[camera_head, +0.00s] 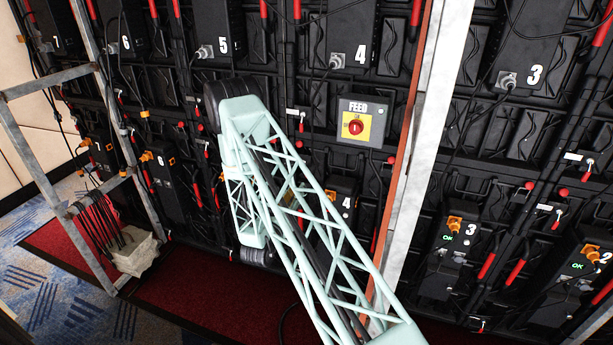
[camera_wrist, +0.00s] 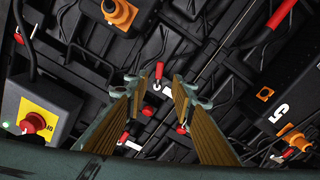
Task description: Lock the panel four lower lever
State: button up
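In the wrist view my gripper (camera_wrist: 157,84) is open, its two tan-padded fingers apart with nothing held. A small red-handled lever with a pale plate (camera_wrist: 157,71) shows beyond and between the fingertips, apart from them. Another red-tipped lever (camera_wrist: 181,128) shows lower between the fingers. I cannot tell which is the lower lever of panel four. In the head view, the upper box marked 4 (camera_head: 353,35) and the lower box marked 4 (camera_head: 343,186) are at centre. A small red lever with a white plate (camera_head: 300,126) shows left of the FEED box. My arm hides the gripper there.
A grey FEED box with a yellow plate and red knob (camera_head: 356,125) sticks out between the number 4 boxes; it also shows in the wrist view (camera_wrist: 38,120). A box marked 5 (camera_wrist: 280,112) is at right there. A metal upright (camera_head: 425,130) stands right of panel four. Cables hang across the wall.

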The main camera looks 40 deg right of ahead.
jog(key=x, duration=1.2)
jog(key=shift+d+b, duration=0.1)
jog(key=shift+b, duration=0.25)
jog(key=shift+c, duration=0.7)
grip_shut()
